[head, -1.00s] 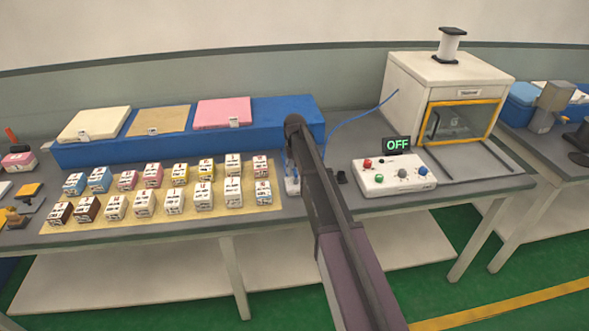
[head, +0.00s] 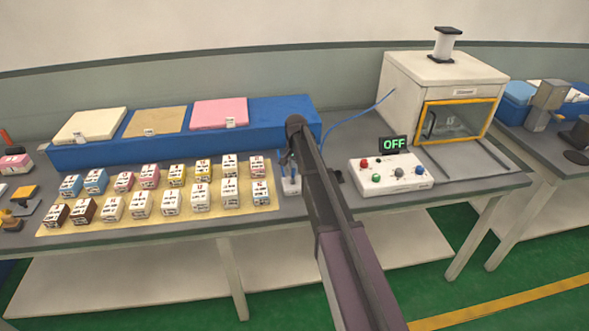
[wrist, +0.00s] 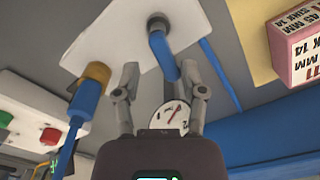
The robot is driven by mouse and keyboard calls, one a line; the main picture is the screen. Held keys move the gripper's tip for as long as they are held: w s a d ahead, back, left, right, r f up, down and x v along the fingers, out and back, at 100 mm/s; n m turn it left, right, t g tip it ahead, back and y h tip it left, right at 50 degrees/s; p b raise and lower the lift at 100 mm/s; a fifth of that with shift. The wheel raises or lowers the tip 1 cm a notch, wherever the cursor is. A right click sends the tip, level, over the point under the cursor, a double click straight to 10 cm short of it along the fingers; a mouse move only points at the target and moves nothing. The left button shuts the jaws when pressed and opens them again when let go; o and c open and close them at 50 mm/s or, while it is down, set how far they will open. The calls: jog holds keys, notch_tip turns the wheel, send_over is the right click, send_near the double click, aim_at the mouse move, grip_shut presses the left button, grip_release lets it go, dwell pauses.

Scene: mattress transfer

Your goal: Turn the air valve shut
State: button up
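The air valve's blue handle (wrist: 163,52) shows in the wrist view, on a white plate (wrist: 110,35) with a brass fitting (wrist: 94,76) and a blue hose (wrist: 75,125). My gripper (wrist: 159,68) is open, with one finger on each side of the handle's end. The handle is closer to the right finger; I cannot tell whether they touch. A round gauge with a red needle (wrist: 171,114) shows between the fingers. In the head view the valve's white base (head: 291,186) is beside my arm, and my arm hides much of the gripper and valve.
A control box (head: 391,176) with coloured buttons stands right of the valve, below a sign reading OFF (head: 395,144). A white machine (head: 440,72) is behind it. Several small labelled blocks (head: 170,200) stand left on a tan mat (head: 60,229). A long blue block (head: 270,120) lies behind.

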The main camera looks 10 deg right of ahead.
jog(key=m, duration=0.4)
jog(key=shift+s+d, duration=0.35)
jog(key=shift+s, duration=0.05)
jog(key=m, duration=0.3)
jog(key=shift+s+d, duration=0.15)
jog(key=shift+s, duration=0.15)
jog(key=shift+r+m, duration=0.2)
jog(key=shift+m, duration=0.2)
notch_tip(320, 180, up, 14)
jog(key=f+p, duration=0.1)
jog(key=p, duration=1.3)
jog(key=s+a+f+n+b, duration=0.1)
jog(key=s+f+n+b, duration=1.1)
jog(key=s+f+b, duration=1.1)
jog(key=s+b, duration=0.1)
jog(key=s, duration=0.3)
jog(key=shift+a+f+n, duration=0.3)
jog(key=shift+a+f, duration=0.05)
jog(key=shift+a, duration=0.05)
jog(key=s+n, duration=0.2)
jog(key=s, duration=0.1)
jog(key=shift+s, duration=0.25)
